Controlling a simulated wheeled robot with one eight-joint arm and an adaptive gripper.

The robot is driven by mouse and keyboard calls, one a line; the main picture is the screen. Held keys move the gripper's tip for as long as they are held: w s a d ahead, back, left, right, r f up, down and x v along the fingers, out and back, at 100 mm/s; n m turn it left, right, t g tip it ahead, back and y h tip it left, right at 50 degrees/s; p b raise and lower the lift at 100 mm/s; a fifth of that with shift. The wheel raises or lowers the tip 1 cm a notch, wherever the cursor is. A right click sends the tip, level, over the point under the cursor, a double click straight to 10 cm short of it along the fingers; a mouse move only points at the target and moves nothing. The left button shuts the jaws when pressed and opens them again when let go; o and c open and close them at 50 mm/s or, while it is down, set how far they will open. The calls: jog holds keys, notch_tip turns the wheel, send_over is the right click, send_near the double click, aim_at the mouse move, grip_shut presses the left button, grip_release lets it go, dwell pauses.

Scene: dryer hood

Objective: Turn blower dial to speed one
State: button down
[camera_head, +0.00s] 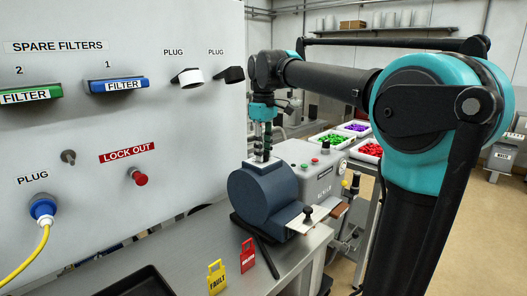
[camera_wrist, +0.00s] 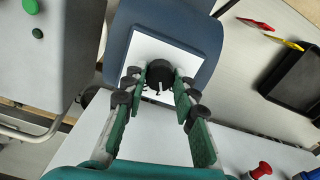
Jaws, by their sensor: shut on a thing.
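The blue-grey blower (camera_head: 260,198) stands on the bench in the head view. Its rounded body also shows in the wrist view (camera_wrist: 208,35). A white plate (camera_wrist: 198,58) lies on its top. The round black dial (camera_wrist: 160,72) sits on this plate, with a small light mark on its near side. No number on the plate can be read. My gripper (camera_wrist: 160,84) points down over the blower, with its green and black fingers on both sides of the dial, shut on it. In the head view my gripper (camera_head: 262,148) hides the dial.
A grey control box (camera_head: 318,172) with buttons stands close behind the blower on the right. A yellow tag (camera_head: 216,278), a red tag (camera_head: 248,258) and a black tray (camera_head: 135,284) are in front. The wall panel (camera_head: 100,115) with filters and plugs is at left.

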jog(key=shift+m, duration=0.6)
jog(key=c, duration=1.2)
grip_release()
notch_tip(320, 180, up, 12)
